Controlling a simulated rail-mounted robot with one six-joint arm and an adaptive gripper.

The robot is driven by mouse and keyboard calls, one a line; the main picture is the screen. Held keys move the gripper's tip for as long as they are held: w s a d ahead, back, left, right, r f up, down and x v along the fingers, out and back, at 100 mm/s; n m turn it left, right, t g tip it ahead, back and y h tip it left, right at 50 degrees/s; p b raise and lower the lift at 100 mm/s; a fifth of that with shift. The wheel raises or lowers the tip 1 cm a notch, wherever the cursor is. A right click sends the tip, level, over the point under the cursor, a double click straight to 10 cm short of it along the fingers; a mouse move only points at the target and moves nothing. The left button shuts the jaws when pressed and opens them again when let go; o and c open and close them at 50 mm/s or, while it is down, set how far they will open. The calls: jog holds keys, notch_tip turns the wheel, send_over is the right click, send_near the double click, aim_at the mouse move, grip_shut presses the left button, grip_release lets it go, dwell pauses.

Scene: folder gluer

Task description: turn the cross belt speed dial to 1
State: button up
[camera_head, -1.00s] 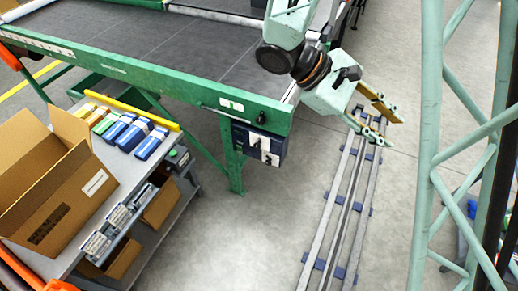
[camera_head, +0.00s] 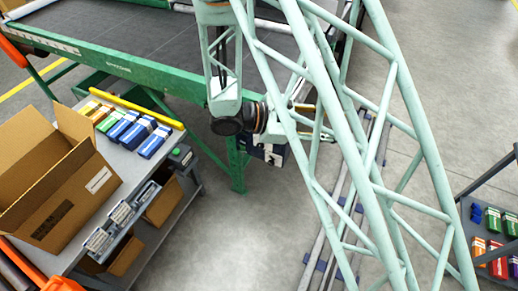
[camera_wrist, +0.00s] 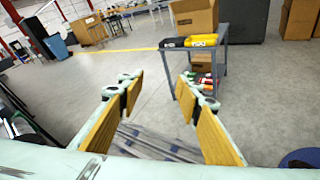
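The dark control box (camera_head: 277,156) with white fittings hangs under the end of the green machine frame (camera_head: 150,78) in the head view. It is mostly hidden behind my mint arm and lattice. I cannot make out a cross belt speed dial or its setting in either current view. My gripper (camera_wrist: 160,85) is open and empty in the wrist view, with its two yellow-padded fingers wide apart. In the head view it is largely hidden behind the lattice, to the right of the box. The wrist view faces away, across the floor, and does not show the box.
A grey table (camera_head: 148,178) with an open cardboard box (camera_head: 60,205) and several small cartons stands at left. A shelf (camera_head: 470,222) with cartons is at right. A floor rail (camera_head: 318,255) runs below the lattice. The wrist view shows a grey cart (camera_wrist: 222,62) across open floor.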

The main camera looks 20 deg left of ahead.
jog(key=w+a+f+n+t, duration=0.2)
jog(key=a+f+n+t, duration=0.2)
jog(key=a+f, duration=0.35)
jog(key=n+t+y, duration=0.8)
jog(key=n+y, duration=0.3)
jog(key=n, duration=0.1)
send_near(260, 148)
jog(key=s+a, duration=0.1)
jog(key=s, duration=0.3)
jog(key=shift+s+a+r, duration=0.1)
jog(key=shift+s+r, duration=0.1)
jog(key=shift+r, duration=0.15)
jog(key=shift+w, duration=0.1)
jog(key=shift+w+d+b, duration=0.4)
jog(key=shift+w, duration=1.8)
jog(key=shift+w+d+b, duration=0.4)
jog(key=shift+w+d, duration=0.05)
jog(key=shift+w, duration=1.8)
jog(key=shift+w+d+b, duration=0.4)
jog(key=shift+w, duration=1.8)
jog(key=shift+c, duration=0.8)
jog(key=c, duration=0.7)
